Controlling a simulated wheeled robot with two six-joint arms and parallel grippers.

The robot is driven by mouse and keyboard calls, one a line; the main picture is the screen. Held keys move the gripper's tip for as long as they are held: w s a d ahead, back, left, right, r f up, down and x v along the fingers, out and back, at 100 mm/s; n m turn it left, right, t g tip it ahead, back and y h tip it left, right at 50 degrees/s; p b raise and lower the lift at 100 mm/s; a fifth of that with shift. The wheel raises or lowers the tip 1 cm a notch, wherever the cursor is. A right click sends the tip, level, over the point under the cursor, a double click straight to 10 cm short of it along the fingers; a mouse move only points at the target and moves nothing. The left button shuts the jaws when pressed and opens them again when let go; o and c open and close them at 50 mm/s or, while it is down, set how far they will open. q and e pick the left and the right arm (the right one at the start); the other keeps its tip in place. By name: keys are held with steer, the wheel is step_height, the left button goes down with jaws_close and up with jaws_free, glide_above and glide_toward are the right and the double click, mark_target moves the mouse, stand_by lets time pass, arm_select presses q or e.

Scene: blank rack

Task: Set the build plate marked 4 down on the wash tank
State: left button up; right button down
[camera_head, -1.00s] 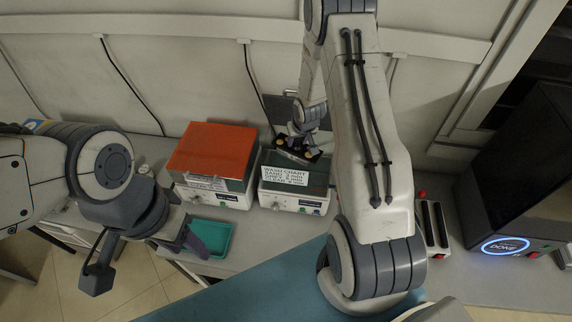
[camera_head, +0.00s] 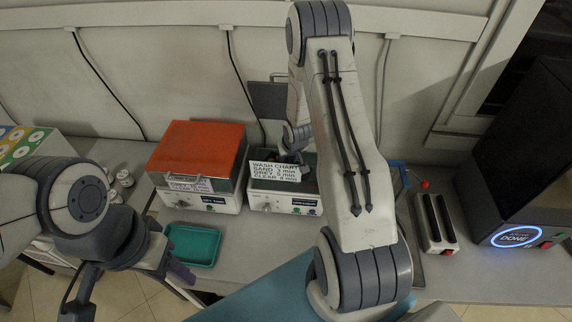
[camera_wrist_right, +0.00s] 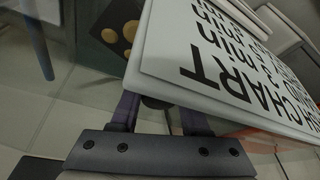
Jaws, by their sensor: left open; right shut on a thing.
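The wash tank (camera_head: 290,204) is the right one of two white bench units, with a dark green top. A white wash chart (camera_head: 279,172) stands tilted at its front and hides part of the top. My right gripper (camera_head: 297,143) is low over the tank, behind the chart, shut on a dark plate. That plate (camera_wrist_right: 112,24) carries tan round pieces in the right wrist view; its number cannot be read. The chart fills much of that view and covers the fingertips, so contact with the tank cannot be told. My left gripper (camera_head: 182,274) is open and empty at the lower left.
An orange-lidded unit (camera_head: 197,150) stands left of the tank. A teal tray (camera_head: 192,245) lies in front of it. A slotted rack (camera_head: 436,222) and a dark machine with a lit DONE ring (camera_head: 515,236) are at the right.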

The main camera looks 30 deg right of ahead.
steer(key=shift+f, duration=0.1)
steer(key=shift+f, duration=0.15)
steer(key=shift+c, duration=1.9)
jaws_free()
